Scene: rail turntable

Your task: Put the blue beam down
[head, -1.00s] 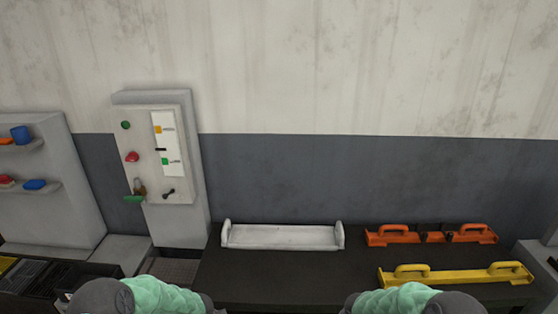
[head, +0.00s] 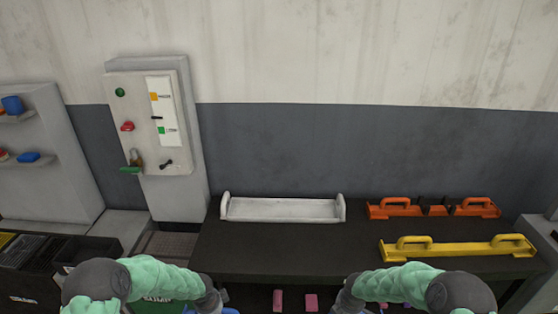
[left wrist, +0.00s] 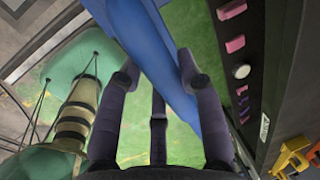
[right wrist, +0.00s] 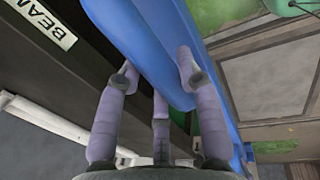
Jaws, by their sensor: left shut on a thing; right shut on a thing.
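The blue beam runs between the fingers of my left gripper in the left wrist view (left wrist: 150,45) and of my right gripper in the right wrist view (right wrist: 140,35). My left gripper (left wrist: 160,75) is shut on it, and so is my right gripper (right wrist: 158,75). In the head view only a sliver of blue shows at the bottom edge (head: 228,311), beside my left arm. Most of the beam and both sets of fingertips are below that picture. What lies directly under the beam is partly hidden; green surface shows beyond it in the left wrist view.
A dark bench holds a white tray (head: 282,209), an orange beam (head: 395,208) and a yellow beam (head: 460,249). Pink blocks (head: 311,301) show at the bench front. A panel (head: 150,120) with buttons stands at the left. Dark bins (head: 88,250) stand at lower left.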

